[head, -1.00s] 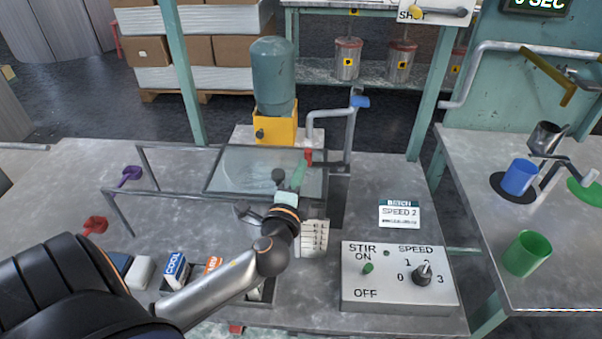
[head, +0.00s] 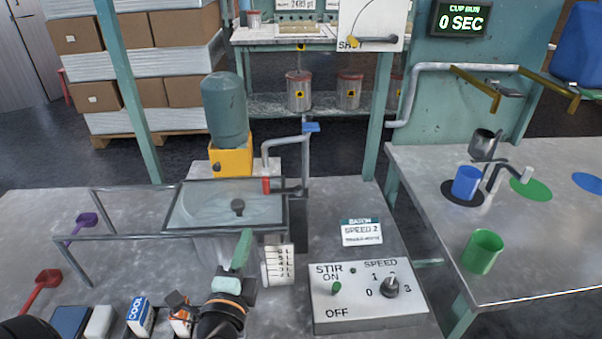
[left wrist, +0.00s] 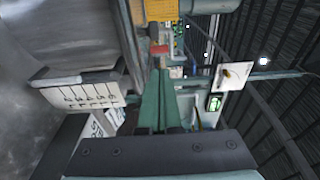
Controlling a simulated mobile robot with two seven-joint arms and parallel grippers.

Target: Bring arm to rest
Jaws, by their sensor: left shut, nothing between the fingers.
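My right gripper is not in view.
A stir and speed control box (head: 367,295) stands right of the gripper. Several small boxes, including a COOL box (head: 140,316), sit at the front left. A red scoop (head: 44,284) and purple scoop (head: 84,221) lie left. A side table (head: 530,235) holds cups.

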